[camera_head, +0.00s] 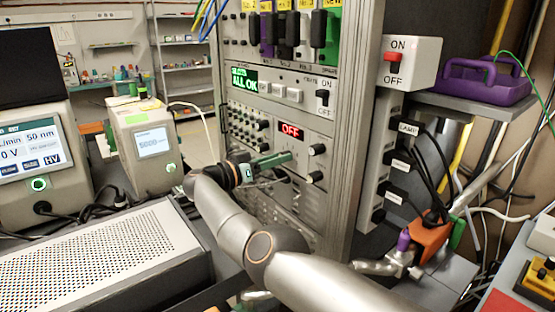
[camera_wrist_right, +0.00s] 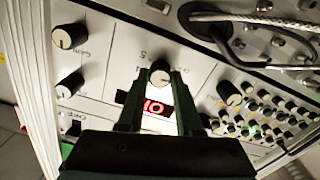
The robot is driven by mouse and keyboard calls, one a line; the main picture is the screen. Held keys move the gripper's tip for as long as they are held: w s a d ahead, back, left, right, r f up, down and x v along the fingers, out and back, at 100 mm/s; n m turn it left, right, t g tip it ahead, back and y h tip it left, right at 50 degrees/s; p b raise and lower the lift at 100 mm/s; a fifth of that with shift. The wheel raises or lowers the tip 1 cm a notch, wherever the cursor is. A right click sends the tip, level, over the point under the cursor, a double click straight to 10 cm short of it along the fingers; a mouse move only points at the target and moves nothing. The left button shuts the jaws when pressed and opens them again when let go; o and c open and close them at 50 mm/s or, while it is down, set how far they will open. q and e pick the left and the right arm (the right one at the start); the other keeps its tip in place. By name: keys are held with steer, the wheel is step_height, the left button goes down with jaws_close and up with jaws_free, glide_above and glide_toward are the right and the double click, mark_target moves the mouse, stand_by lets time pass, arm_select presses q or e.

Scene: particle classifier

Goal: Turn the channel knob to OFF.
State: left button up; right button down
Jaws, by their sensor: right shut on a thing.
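The channel knob (camera_wrist_right: 159,73) is a small round knob with a pale face on the light rack panel. In the right wrist view it sits between the two fingertips of my right gripper (camera_wrist_right: 160,78), which is shut on it. In the head view my right gripper (camera_head: 287,158) reaches the panel just below the red display (camera_head: 291,131), which reads OFF. There the fingers hide the knob. The display also shows partly, turned over, between the fingers in the wrist view (camera_wrist_right: 153,107). My left gripper is not in view.
Other knobs (camera_head: 317,149) and a black switch (camera_head: 323,98) are close by on the rack. A green screen (camera_head: 244,80) reads ALL OK. A box with a red ON/OFF switch (camera_head: 393,62) and black cables are to the right.

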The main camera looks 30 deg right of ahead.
steer(key=shift+n, duration=1.5)
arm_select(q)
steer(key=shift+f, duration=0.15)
arm_select(e)
steer(key=c, duration=0.6)
jaws_free()
